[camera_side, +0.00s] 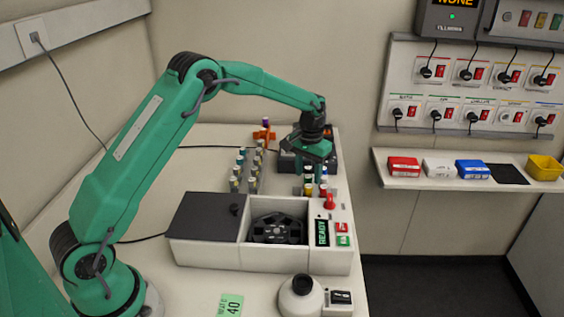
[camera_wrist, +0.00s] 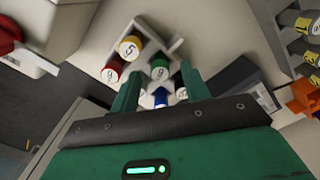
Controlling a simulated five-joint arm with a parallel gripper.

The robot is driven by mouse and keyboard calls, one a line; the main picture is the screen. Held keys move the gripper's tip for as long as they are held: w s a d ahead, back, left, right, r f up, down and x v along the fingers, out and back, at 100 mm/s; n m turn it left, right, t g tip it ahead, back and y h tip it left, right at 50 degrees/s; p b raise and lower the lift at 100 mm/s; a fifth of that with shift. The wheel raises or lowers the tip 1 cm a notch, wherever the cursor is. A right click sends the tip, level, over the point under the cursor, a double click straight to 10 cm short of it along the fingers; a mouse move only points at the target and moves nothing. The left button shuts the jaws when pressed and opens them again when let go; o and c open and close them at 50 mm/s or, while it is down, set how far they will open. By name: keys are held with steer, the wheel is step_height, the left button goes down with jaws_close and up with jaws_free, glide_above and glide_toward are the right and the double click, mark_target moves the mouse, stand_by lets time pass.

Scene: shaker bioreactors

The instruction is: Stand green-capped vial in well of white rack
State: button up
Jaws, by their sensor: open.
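The green-capped vial (camera_wrist: 159,69) shows in the wrist view between the two fingers of my gripper (camera_wrist: 158,74), among other capped vials at the white rack (camera_wrist: 172,45). My gripper is open, with a finger on either side of the green cap. I cannot tell whether the fingers touch it or how deep the vial sits. In the side view my gripper (camera_side: 317,158) points down over the vial cluster behind the grey-white machine. The rack is mostly hidden there.
Yellow-capped (camera_wrist: 130,47), red-capped (camera_wrist: 112,70) and blue-capped (camera_wrist: 160,97) vials stand close around. The shaker machine (camera_side: 200,253) is in front of the cluster. A row of grey vials (camera_side: 253,172) stands to its left. An orange holder (camera_side: 264,135) is behind.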

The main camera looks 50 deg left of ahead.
mark_target(308, 176)
steer(key=shift+r, duration=2.4)
steer(key=shift+s+r, duration=0.2)
steer(key=shift+r, duration=0.2)
steer(key=s+d+r+m+t, duration=0.1)
steer(key=s+d+r+t, duration=0.15)
steer(key=s+r, duration=1.2)
steer(key=s+f+m+t, duration=0.1)
steer(key=s+f+t, duration=0.1)
steer(key=s, duration=1.7)
steer(key=shift+s+d+t, duration=0.2)
steer(key=shift+d+t, duration=0.25)
steer(key=shift+t, duration=0.1)
steer(key=shift+c, duration=0.4)
